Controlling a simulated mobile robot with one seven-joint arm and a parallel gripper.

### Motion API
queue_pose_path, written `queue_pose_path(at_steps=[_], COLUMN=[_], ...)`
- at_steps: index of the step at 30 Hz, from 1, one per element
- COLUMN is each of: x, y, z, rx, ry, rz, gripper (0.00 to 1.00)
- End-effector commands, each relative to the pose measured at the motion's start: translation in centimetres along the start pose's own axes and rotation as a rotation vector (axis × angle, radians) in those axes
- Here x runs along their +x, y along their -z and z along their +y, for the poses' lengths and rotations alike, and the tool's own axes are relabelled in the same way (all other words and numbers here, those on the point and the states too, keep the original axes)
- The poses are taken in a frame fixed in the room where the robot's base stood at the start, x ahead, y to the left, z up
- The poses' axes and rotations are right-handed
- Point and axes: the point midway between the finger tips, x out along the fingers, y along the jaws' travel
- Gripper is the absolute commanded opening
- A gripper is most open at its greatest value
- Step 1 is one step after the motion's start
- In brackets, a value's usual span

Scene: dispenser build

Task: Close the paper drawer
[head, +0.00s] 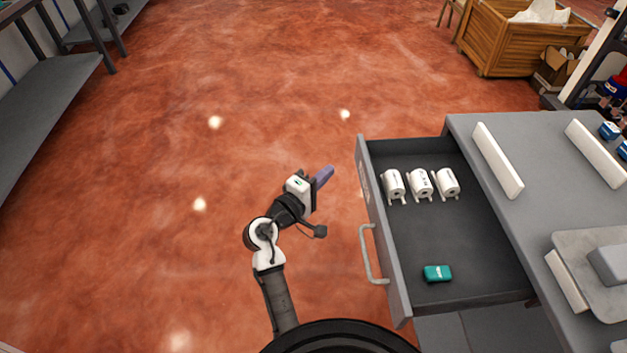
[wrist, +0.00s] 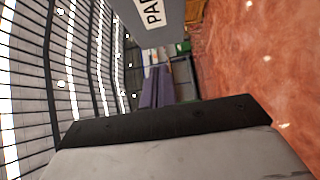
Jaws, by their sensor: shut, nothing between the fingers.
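The paper drawer (head: 440,235) stands pulled out to the left from the grey cabinet in the head view. Its front panel carries a pale bar handle (head: 369,254). Inside lie several white paper rolls at the far end and a teal box (head: 438,273) near the front end. My gripper (head: 325,176), with purple fingers, is shut and empty. It hangs over the floor to the left of the drawer front, apart from it, level with its far end. In the wrist view the purple fingers (wrist: 157,88) show below a grey panel (wrist: 155,22) with partly visible lettering.
The grey cabinet top (head: 540,160) carries white bars and small blue items. A wooden crate (head: 520,35) and a cardboard box (head: 557,68) stand at the back right. A grey shelf (head: 45,105) runs along the left. The red floor between is clear.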

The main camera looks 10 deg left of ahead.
Motion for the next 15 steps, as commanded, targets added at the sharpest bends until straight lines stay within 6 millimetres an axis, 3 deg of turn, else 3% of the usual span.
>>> queue_pose_path(at_steps=[3, 6, 15], x=[2.6, 3.9, 5.7], y=[0.0, -1.0, -2.7], z=[0.3, 0.3, 0.1], rx=[0.001, 0.000, 0.002], ry=[-0.001, 0.002, 0.000], rz=[-0.002, -0.002, 0.002], gripper=[0.00, 0.00, 0.00])
